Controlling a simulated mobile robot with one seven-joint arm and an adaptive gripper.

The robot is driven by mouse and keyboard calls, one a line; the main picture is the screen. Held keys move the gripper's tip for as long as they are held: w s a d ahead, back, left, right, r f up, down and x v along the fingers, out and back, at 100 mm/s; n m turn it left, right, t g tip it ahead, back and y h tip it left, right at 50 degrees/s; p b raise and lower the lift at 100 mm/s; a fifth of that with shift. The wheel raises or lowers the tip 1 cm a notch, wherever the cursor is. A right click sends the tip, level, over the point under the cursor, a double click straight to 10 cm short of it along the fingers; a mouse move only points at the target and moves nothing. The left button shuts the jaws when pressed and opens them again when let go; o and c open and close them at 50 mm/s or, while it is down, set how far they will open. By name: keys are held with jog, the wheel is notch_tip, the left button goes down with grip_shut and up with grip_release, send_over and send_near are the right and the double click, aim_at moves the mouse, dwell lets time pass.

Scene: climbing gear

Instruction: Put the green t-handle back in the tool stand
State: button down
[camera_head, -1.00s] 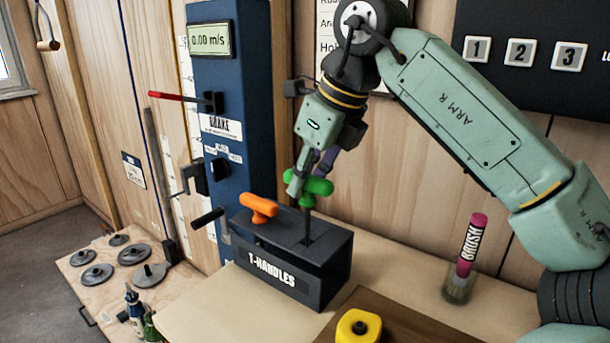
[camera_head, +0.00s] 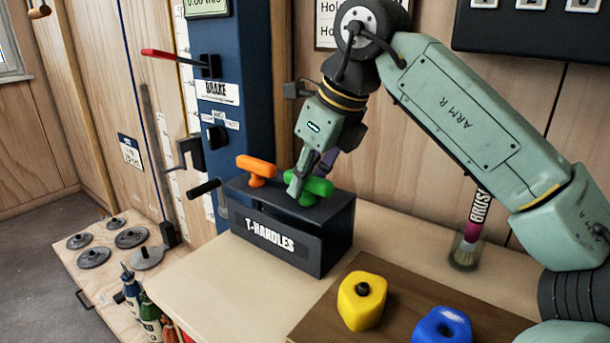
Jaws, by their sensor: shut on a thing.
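The green t-handle (camera_head: 319,187) stands upright at the right part of the tool stand (camera_head: 333,235), a dark box labelled T-HANDLES. My gripper (camera_head: 297,187) points down and is shut on the left part of the green grip. The grip hides part of the fingers, and the shaft's lower end is out of sight in the stand. An orange t-handle (camera_head: 257,168) stands in the left part of the stand, apart from my gripper.
A yellow hold (camera_head: 361,303) and a blue hold (camera_head: 441,328) lie on a brown board in front. A brush in a glass (camera_head: 465,252) stands at right. A blue column (camera_head: 243,110) with a black lever (camera_head: 204,187) rises behind the stand. Bare tabletop lies left of the board.

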jog(key=c, duration=1.4)
grip_release()
jog(key=shift+o, duration=0.2)
